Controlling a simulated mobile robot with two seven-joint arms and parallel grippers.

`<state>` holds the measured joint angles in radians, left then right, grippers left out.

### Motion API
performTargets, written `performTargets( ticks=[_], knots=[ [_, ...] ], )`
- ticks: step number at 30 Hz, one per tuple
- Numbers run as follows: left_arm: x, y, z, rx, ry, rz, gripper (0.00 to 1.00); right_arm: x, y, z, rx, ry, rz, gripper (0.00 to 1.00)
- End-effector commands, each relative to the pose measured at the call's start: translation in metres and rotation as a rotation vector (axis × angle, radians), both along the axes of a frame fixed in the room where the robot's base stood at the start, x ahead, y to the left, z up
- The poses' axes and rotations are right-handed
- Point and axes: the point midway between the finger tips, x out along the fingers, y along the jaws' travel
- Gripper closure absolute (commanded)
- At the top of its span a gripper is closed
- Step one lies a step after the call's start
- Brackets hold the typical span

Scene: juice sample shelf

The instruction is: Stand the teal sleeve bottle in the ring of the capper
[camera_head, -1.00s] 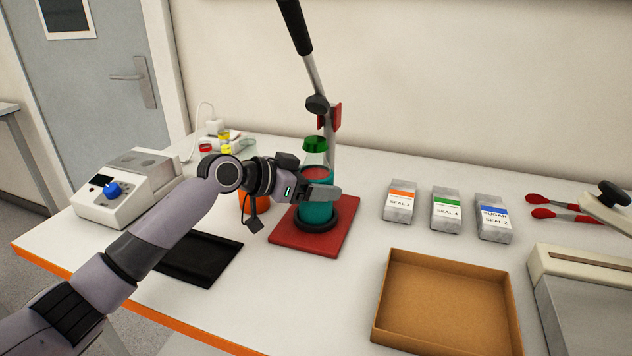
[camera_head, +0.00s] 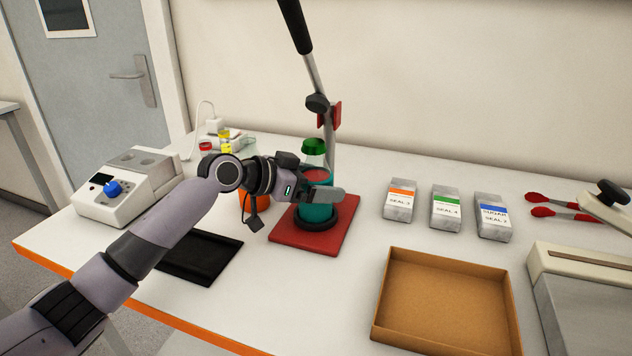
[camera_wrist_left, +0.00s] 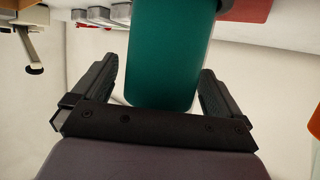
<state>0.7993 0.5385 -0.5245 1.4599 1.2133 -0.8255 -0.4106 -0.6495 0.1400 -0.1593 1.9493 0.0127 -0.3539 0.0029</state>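The teal sleeve bottle (camera_head: 316,212), with a green cap, stands upright in the black ring (camera_head: 317,226) on the red base of the capper (camera_head: 283,236). My left gripper (camera_head: 322,194) is level with the sleeve, its fingers on either side of the bottle. In the left wrist view the bottle (camera_wrist_left: 165,60) is between the two spread fingers (camera_wrist_left: 157,82), with a narrow gap at the left finger; contact at the right finger is hard to tell. The bottle's lowest edge is hidden by the ring. My right gripper is out of view.
The capper's lever (camera_head: 312,70) rises behind the bottle. An orange container (camera_head: 256,203) is close behind my wrist. A black tray (camera_head: 200,259) lies front left, a cardboard tray (camera_head: 447,345) front right. Seal boxes (camera_head: 446,209) stand to the right.

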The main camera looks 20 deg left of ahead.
Motion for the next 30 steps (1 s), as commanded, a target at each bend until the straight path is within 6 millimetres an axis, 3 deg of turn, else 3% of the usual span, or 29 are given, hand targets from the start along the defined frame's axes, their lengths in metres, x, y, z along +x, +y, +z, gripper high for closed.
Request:
performTargets(
  ticks=[8,21,30],
  knots=[
    [-0.008,0.007,0.001,0.003,0.004,0.001,0.00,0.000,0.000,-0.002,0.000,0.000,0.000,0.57],
    [-0.047,0.042,0.024,0.001,0.001,0.000,0.00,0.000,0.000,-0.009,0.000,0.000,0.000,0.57],
    [-0.050,0.044,0.027,0.001,0.001,0.000,0.00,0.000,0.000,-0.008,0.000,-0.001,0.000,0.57]
  ],
)
